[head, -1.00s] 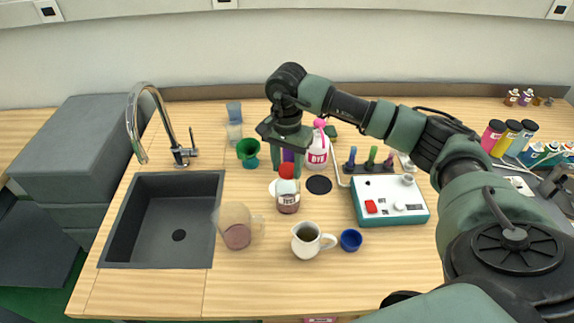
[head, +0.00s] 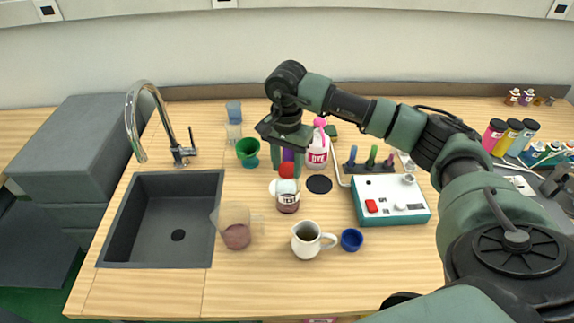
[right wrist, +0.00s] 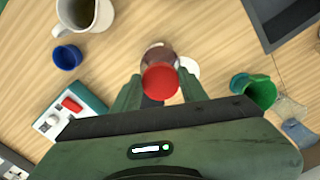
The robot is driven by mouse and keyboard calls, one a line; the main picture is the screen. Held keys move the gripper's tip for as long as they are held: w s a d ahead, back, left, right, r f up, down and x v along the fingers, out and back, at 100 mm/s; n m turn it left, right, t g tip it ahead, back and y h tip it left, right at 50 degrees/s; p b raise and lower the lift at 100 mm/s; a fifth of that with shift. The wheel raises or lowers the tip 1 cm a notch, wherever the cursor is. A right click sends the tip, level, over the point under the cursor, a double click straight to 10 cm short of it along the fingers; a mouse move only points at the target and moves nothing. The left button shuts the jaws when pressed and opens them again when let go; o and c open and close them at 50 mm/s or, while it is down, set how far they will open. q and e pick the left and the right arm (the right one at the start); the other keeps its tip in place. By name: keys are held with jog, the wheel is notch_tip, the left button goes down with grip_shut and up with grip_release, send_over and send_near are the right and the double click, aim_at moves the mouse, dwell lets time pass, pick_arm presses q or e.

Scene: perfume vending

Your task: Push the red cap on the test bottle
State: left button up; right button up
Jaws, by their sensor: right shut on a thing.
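The test bottle (head: 288,203), clear with a dark red content and a white label, stands upright on the counter in the head view. Its body also shows in the right wrist view (right wrist: 158,56), partly hidden by the cap. The red cap (head: 287,170) is over the bottle's top and shows from above in the right wrist view (right wrist: 160,82). My right gripper (head: 287,165) points down from above with its fingers on both sides of the cap, shut on it. I cannot tell whether the cap is fully seated. My left gripper is not in view.
A pink-topped dye bottle (head: 318,152) stands close behind on the right. A green cup (head: 248,152), a beaker (head: 236,232), a white pitcher (head: 308,242) and a blue cup (head: 351,240) stand around. A teal-and-white device (head: 392,200) is to the right, the sink (head: 160,215) to the left.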

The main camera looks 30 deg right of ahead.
jog(key=o, duration=1.4)
jog(key=shift+c, duration=0.2)
jog(key=o, duration=0.5)
jog(key=shift+r, duration=0.15)
jog(key=shift+r+p, duration=1.85)
jog(key=shift+r, duration=1.55)
jog(key=shift+c, duration=0.4)
